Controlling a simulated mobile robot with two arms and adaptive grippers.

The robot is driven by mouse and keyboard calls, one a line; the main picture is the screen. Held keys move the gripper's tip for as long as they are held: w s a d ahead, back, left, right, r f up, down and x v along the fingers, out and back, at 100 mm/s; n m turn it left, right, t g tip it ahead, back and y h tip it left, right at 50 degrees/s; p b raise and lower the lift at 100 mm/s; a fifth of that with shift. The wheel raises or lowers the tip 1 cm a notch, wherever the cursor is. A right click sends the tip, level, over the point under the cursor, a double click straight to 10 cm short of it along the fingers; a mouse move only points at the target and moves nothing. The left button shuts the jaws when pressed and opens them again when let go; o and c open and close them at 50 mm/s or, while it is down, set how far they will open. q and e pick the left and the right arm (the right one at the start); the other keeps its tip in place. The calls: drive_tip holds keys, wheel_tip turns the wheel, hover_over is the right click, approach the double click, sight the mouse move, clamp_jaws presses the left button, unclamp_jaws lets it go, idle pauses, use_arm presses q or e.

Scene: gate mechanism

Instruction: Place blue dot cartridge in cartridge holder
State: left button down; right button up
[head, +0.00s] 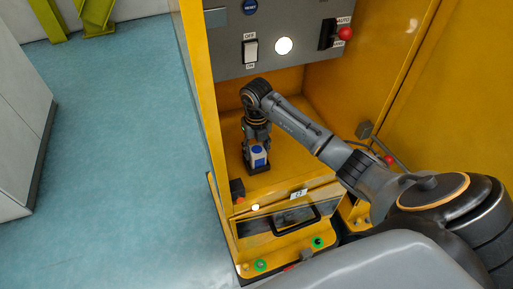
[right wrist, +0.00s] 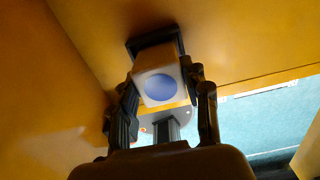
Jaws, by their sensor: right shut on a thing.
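The cartridge is a white block with a blue dot on its face; it shows in the head view (head: 258,160) and in the right wrist view (right wrist: 148,98). My right gripper (head: 257,148) is shut on it, with one finger on each side in the wrist view. A dark frame-like base, which looks like the cartridge holder (head: 249,170), sits on the yellow surface at the cartridge's lower end; it also shows in the wrist view (right wrist: 140,43). The cartridge meets or overlaps it; I cannot tell how deep it sits. My left gripper is not in view.
A yellow cabinet wall (head: 207,110) stands close left of the gripper. Above is a grey panel with a white switch (head: 250,51), a lit white button (head: 284,46) and a red knob (head: 345,34).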

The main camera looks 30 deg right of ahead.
drive_tip(key=shift+f, duration=0.1)
drive_tip(key=o, duration=1.2)
drive_tip(key=shift+o, duration=0.2)
wheel_tip(320, 180, up, 8)
drive_tip(key=shift+f+b, duration=0.1)
drive_tip(key=shift+b, duration=0.2)
drive_tip(key=shift+s+f, duration=0.1)
